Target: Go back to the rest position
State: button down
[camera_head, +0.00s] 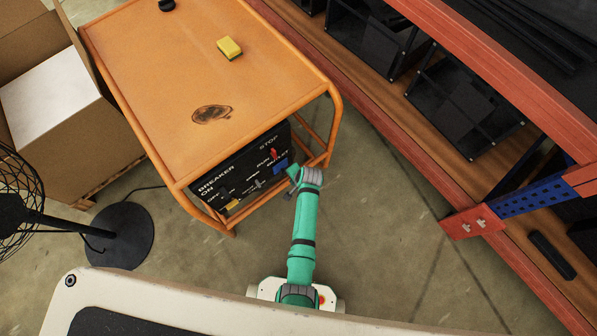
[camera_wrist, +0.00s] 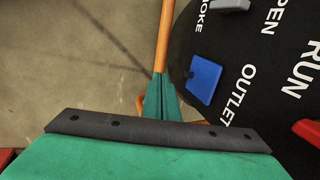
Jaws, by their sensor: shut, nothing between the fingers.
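My green arm reaches out from the bottom of the head view. My gripper (camera_head: 293,178) is close to the right end of the black control panel (camera_head: 232,172) on the orange generator cart (camera_head: 150,45). In the wrist view, the green fingers (camera_wrist: 160,98) are together and empty. They appear over an orange frame tube (camera_wrist: 165,45), beside a blue outlet cover (camera_wrist: 204,79). I cannot tell whether they touch the tube. The panel shows a red lever (camera_head: 274,154) near RUN and STOP, and a yellow part (camera_head: 233,204) at its lower left.
A yellow sponge (camera_head: 229,48) lies on the cart's top. An orange and blue shelf rack (camera_head: 485,220) with black crates stands to the right. A black fan base (camera_head: 119,237) and a cardboard box (camera_head: 80,150) are on the left. Bare floor (camera_head: 385,240) lies between my arm and the rack.

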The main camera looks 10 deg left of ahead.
jog(key=v, duration=0.7)
jog(key=shift+s+d, duration=0.15)
jog(key=shift+d, duration=0.1)
jog(key=s+d+r+n+t+h, duration=0.1)
jog(key=s+d+r+n+t, duration=0.15)
jog(key=s, duration=0.45)
jog(key=s+d+r+n+t+h, duration=0.1)
jog(key=s+d+r+t, duration=0.25)
jog(key=s, duration=0.35)
jog(key=s+r+n+t, duration=0.2)
jog(key=s+r, duration=0.3)
jog(key=r, duration=0.9)
jog(key=s+r+n+t+h, duration=0.1)
jog(key=s+r+n+t, duration=0.2)
jog(key=r, duration=1.1)
jog(key=s+t, duration=0.1)
jog(key=s, duration=0.2)
jog(key=shift+s+r+t, duration=0.15)
jog(key=shift+s+t, duration=0.15)
jog(key=shift+t, duration=0.1)
